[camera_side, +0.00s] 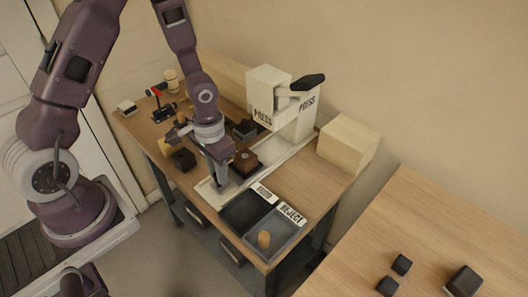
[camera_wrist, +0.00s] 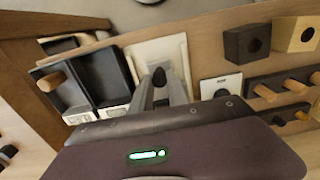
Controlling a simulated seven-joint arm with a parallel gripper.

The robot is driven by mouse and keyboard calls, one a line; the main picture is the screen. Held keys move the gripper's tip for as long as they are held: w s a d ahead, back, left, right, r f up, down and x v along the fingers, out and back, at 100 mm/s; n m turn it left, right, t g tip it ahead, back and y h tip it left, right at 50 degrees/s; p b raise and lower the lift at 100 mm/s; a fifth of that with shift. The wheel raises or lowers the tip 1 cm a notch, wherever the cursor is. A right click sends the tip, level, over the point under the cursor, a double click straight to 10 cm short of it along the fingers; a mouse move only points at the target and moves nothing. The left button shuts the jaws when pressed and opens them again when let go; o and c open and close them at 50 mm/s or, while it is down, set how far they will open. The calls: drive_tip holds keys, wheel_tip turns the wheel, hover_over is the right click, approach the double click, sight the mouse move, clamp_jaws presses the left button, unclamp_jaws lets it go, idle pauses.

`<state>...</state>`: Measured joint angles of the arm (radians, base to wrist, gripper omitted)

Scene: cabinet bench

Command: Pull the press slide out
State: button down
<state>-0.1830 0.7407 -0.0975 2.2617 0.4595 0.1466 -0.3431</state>
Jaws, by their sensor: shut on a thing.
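The white press (camera_side: 285,112), with a black lever on top, stands at the back of the bench. A pale slide (camera_side: 207,191) runs from its base toward the bench's front edge; its flat pale surface also shows in the wrist view (camera_wrist: 158,50). My gripper (camera_side: 222,178) is low at the slide's front end. In the wrist view my gripper (camera_wrist: 160,88) has its two fingers shut around a dark knob (camera_wrist: 158,76) at the slide's near end. The fingers hide part of the slide.
Two dark trays (camera_side: 281,228) lie right of the slide; the one labelled REJECT holds a wooden peg (camera_side: 264,239). A cream box (camera_side: 349,144) stands behind. Blocks with holes (camera_wrist: 247,43) and a peg rack (camera_wrist: 283,88) lie on the slide's other side.

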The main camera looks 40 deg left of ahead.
drive_tip(key=shift+s, duration=0.5)
drive_tip(key=shift+s, duration=0.8)
drive_tip(key=c, duration=1.3)
unclamp_jaws()
drive_tip(key=shift+r, duration=3.55)
